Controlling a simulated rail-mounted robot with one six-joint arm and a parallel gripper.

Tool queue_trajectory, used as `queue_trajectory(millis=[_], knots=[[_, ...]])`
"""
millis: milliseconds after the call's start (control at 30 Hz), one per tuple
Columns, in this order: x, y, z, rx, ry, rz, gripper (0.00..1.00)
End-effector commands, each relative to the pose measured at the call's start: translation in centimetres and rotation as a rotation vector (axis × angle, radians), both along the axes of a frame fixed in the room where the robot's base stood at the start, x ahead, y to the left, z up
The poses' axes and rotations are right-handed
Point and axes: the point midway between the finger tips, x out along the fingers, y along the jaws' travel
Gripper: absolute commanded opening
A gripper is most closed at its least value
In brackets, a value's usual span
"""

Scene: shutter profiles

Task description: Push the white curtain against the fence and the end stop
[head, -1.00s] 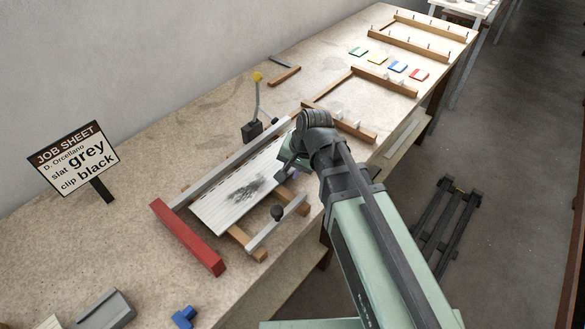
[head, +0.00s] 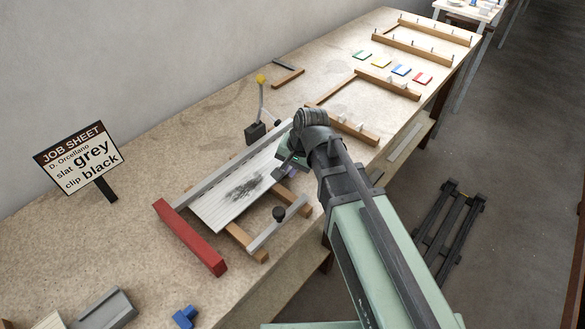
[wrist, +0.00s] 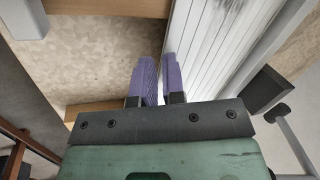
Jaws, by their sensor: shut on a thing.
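The white curtain (head: 215,208) is a ribbed panel with a dark smudge, lying on wooden battens. The grey fence (head: 215,178) runs along its far side; I cannot tell if they touch. The red end stop (head: 190,238) stands across the left end, with a narrow gap visible between it and the curtain. My gripper (head: 285,172) is at the curtain's near edge, towards its right end. In the wrist view, the purple fingers (wrist: 160,72) are closed at the edge of the curtain (wrist: 200,45); the grip itself is partly hidden.
A yellow-knobbed lever (head: 261,80) rises behind the fence. A job sheet sign (head: 80,160) stands at left. Wooden frames (head: 388,85) and coloured tiles (head: 401,70) lie farther right.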

Motion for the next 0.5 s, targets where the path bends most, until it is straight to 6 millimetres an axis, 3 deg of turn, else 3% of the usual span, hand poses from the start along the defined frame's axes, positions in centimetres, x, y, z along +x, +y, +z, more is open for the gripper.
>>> queue_trajectory(millis=[67, 100, 267, 500], knots=[[0.53, 0.37, 0.03, 0.008, -0.01, 0.001, 0.0], [0.56, 0.39, 0.04, 0.009, -0.01, 0.001, 0.13], [0.55, 0.35, 0.03, 0.008, -0.01, 0.001, 0.38], [0.38, 0.25, 0.05, 0.006, -0.008, 0.0, 0.4]])
